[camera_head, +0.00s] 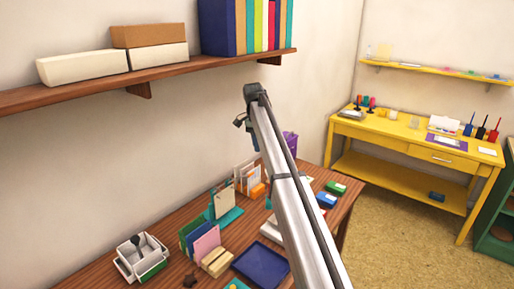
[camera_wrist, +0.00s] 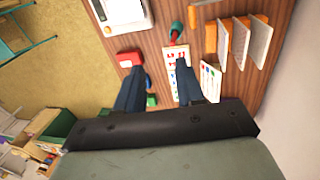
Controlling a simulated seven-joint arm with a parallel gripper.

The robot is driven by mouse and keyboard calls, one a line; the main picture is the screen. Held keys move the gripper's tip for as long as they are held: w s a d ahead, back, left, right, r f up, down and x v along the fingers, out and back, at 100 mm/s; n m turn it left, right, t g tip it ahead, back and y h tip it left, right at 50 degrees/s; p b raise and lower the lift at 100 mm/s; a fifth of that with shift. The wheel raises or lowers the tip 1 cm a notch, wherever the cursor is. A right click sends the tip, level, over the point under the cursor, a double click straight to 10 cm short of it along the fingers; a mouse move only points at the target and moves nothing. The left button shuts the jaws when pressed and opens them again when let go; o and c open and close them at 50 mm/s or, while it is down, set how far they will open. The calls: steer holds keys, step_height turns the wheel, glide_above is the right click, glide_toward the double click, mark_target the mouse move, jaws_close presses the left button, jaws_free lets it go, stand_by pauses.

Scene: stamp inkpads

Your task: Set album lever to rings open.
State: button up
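I cannot clearly make out the album or its lever in either view. A pale object (camera_head: 270,228) on the brown table is partly hidden behind my arm, and I cannot tell what it is. My gripper (camera_wrist: 161,68) has its two dark fingers apart with nothing held between them. In the head view my gripper (camera_head: 240,122) is a small dark shape high above the table. Below the fingers in the wrist view lies a white sheet with coloured marks (camera_wrist: 175,55), partly covered by a finger. A white device (camera_wrist: 124,14) is cut off by the top edge.
The brown table (camera_head: 190,215) carries a blue tray (camera_head: 262,264), upright cards (camera_head: 206,243), a white box (camera_head: 140,254) and coloured inkpads (camera_head: 327,199). Orange card holders (camera_wrist: 238,38) stand at the wrist view's upper right. A wall shelf (camera_head: 180,72) hangs above. A yellow desk (camera_head: 400,138) stands right.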

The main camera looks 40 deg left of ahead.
steer(key=s+a+f+h, duration=0.2)
steer(key=a+f, duration=0.4)
steer(key=shift+y, duration=0.4)
steer(key=x, duration=0.8)
steer(key=shift+w+d, duration=0.1)
steer(key=shift+d, duration=0.25)
steer(key=y, duration=0.6)
glide_toward(252, 173)
steer(key=d, duration=0.1)
steer(key=w+d+f+m+h, duration=0.1)
steer(key=w+d+f, duration=0.1)
steer(key=d+f, duration=0.4)
steer(key=w+d+f+m+h, duration=0.1)
steer(key=w+d+f+h, duration=0.1)
steer(key=d+f, duration=0.5)
steer(key=w+d+f+m+h, duration=0.1)
steer(key=w+d+f, duration=0.3)
steer(key=d, duration=1.1)
step_height(252, 173, down, 3)
steer(key=shift+f+m, duration=0.15)
steer(key=shift+m, duration=0.25)
